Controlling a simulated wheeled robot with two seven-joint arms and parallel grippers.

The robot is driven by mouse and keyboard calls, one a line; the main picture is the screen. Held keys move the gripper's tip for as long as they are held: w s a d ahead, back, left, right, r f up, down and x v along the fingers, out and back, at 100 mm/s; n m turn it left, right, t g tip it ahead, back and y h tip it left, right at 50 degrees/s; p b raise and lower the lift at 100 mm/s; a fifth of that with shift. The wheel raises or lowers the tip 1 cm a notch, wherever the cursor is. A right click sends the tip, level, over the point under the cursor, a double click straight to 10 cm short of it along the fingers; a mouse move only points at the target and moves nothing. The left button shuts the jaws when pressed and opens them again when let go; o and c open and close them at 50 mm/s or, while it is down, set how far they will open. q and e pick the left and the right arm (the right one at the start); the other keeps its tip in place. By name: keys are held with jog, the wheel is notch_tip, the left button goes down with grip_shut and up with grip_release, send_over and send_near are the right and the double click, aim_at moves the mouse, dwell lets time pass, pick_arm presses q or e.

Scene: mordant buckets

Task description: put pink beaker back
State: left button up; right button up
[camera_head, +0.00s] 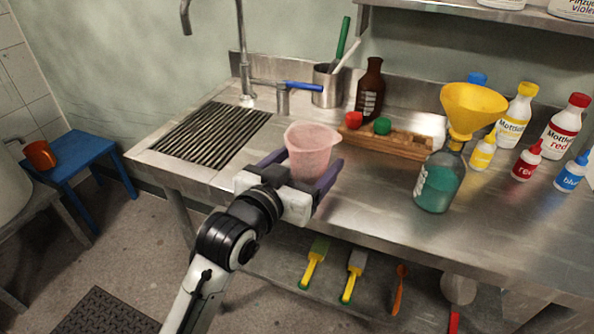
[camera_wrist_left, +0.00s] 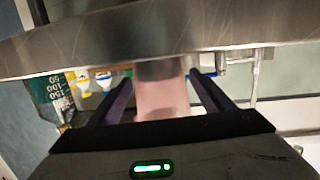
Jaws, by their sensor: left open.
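The pink beaker (camera_head: 312,148) is translucent and stands upright on the steel counter (camera_head: 375,190), near its front edge and right of the drain grooves. My left gripper (camera_head: 308,165) is open, with one dark finger on each side of the beaker. In the left wrist view the picture is upside down, and the beaker (camera_wrist_left: 162,98) sits between the two spread fingers (camera_wrist_left: 160,95), with gaps on both sides. The beaker's lower part is partly hidden by the gripper in the head view. My right gripper is not in view.
Behind the beaker are a wooden rack (camera_head: 400,142) with red and green caps, a brown bottle (camera_head: 370,88) and a metal cup (camera_head: 327,85). A teal bottle (camera_head: 440,182) with a yellow funnel (camera_head: 474,105) stands to the right. The counter between beaker and teal bottle is clear.

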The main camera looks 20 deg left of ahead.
aim_at(300, 170)
pick_arm(q)
jog(key=s, duration=0.6)
jog(key=s+a+r, duration=0.1)
jog(key=s, duration=0.1)
jog(key=shift+s+a, duration=0.1)
jog(key=shift+s, duration=0.3)
jog(key=s+p, duration=0.2)
jog(key=s, duration=0.1)
jog(key=shift+a+r, duration=0.2)
jog(key=shift+r, duration=0.15)
jog(key=shift+w, duration=0.1)
